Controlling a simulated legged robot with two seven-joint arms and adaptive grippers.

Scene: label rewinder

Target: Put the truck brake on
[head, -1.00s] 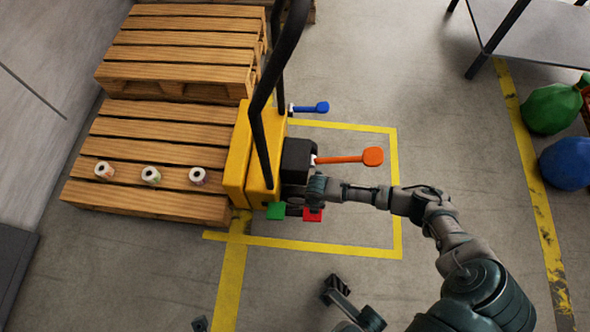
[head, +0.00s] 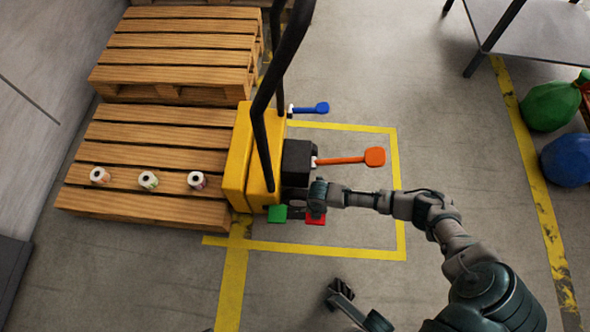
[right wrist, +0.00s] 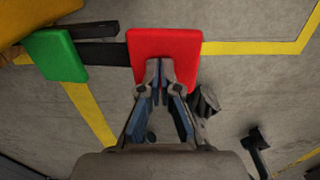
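A yellow pallet truck (head: 236,175) with a tall black handle (head: 262,120) stands at the right end of a pallet. Its red pedal (head: 316,219) and green pedal (head: 278,214) stick out low at its front side. My right gripper (right wrist: 159,70) overlaps the lower edge of the red pedal, which also shows in the right wrist view (right wrist: 165,44). Its fingertips are together with nothing seen between them. I cannot tell whether they touch the pedal. The green pedal lies left of it there (right wrist: 56,54).
An orange lever (head: 350,159) and a blue lever (head: 310,108) stick out from the truck. White rolls (head: 148,180) stand on the pallet (head: 150,207). A grey table (head: 535,35) and green and blue bags (head: 567,160) are at right. Yellow-lined floor is clear.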

